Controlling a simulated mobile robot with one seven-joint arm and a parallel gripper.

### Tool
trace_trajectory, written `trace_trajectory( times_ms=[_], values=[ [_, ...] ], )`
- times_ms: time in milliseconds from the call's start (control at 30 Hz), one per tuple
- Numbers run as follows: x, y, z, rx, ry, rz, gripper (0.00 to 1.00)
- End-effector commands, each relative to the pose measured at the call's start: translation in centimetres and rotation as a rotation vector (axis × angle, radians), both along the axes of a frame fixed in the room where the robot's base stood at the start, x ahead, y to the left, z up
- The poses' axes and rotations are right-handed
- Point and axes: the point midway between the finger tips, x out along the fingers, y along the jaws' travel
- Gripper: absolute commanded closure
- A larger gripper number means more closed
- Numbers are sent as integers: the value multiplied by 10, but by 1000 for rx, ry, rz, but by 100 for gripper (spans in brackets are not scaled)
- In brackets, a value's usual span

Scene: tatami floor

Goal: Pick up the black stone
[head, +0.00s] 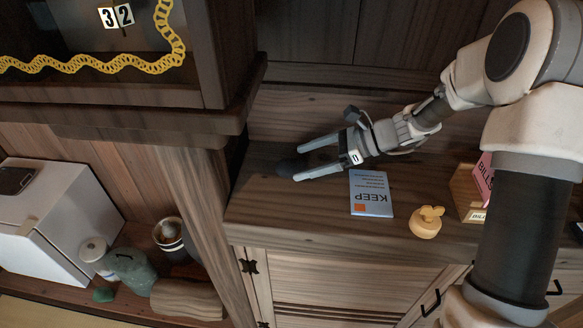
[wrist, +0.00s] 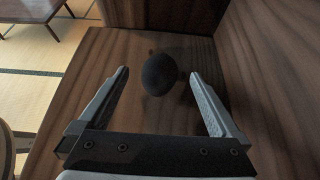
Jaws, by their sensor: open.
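The black stone (wrist: 159,75) is a dark, smooth, rounded thing on the wooden counter, and it shows whole in the wrist view. In the head view the stone (head: 287,168) is a dark shape near the counter's left end, partly hidden by my gripper. My gripper (head: 297,164) is open, with its fingers reaching left over the counter. In the wrist view my gripper (wrist: 160,72) has one finger on each side of the stone's near part, with a gap on both sides. The stone lies roughly level with the fingertips and untouched.
A wooden post and cabinet (head: 225,60) stand close at left. The wall is close behind.

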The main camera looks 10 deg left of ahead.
Motion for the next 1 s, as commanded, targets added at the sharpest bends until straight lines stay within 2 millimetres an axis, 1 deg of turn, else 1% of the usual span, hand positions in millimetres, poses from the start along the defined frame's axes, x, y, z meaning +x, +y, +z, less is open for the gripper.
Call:
trace_trajectory(
  times_ms=[33, 233, 300, 467, 500, 667, 700, 867, 900, 967, 1000],
  values=[
    [-1, 7, -5, 1, 3, 5, 1],
    [-2, 33, -19, 0, 2, 4, 1],
    [-2, 37, -21, 0, 1, 3, 1],
    [-2, 37, -20, 0, 1, 2, 1],
    [-2, 37, -20, 0, 1, 2, 3],
    [-2, 37, -20, 0, 1, 2, 32],
    [-2, 37, -20, 0, 1, 2, 39],
    [-2, 37, -20, 0, 0, 1, 68],
    [-2, 37, -20, 0, 1, 2, 75],
    [-2, 36, -20, 0, 0, 1, 86],
    [-2, 36, -20, 0, 0, 1, 93]
  ],
)
